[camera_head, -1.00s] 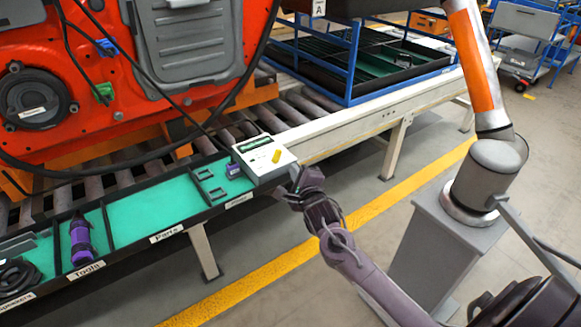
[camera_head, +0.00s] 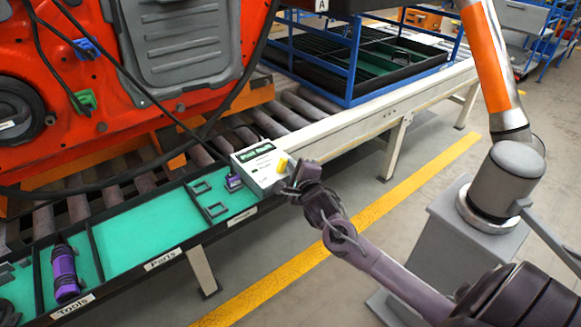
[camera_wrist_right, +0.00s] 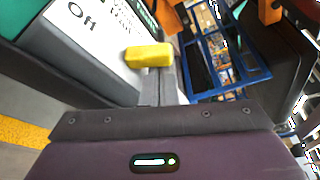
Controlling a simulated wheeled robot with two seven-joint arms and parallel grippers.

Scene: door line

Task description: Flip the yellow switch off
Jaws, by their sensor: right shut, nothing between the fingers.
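The yellow switch (camera_head: 282,165) stands out from the top of a white box (camera_head: 258,172) at the end of the green-lined tray. In the right wrist view the yellow switch (camera_wrist_right: 149,56) lies right by my shut fingertips (camera_wrist_right: 170,82), and the box face (camera_wrist_right: 95,35) carries the word "Off". My right gripper (camera_head: 284,187) is shut and empty at the right edge of the box, close to the switch. I cannot tell whether it touches the switch. My left gripper is not in view.
The tray's compartments hold a purple tool (camera_head: 65,273) and small dark brackets (camera_head: 208,198). A roller conveyor (camera_head: 300,108) with a blue-framed rack (camera_head: 355,60) lies behind. An orange and grey robot arm on a pedestal (camera_head: 440,220) stands at the right.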

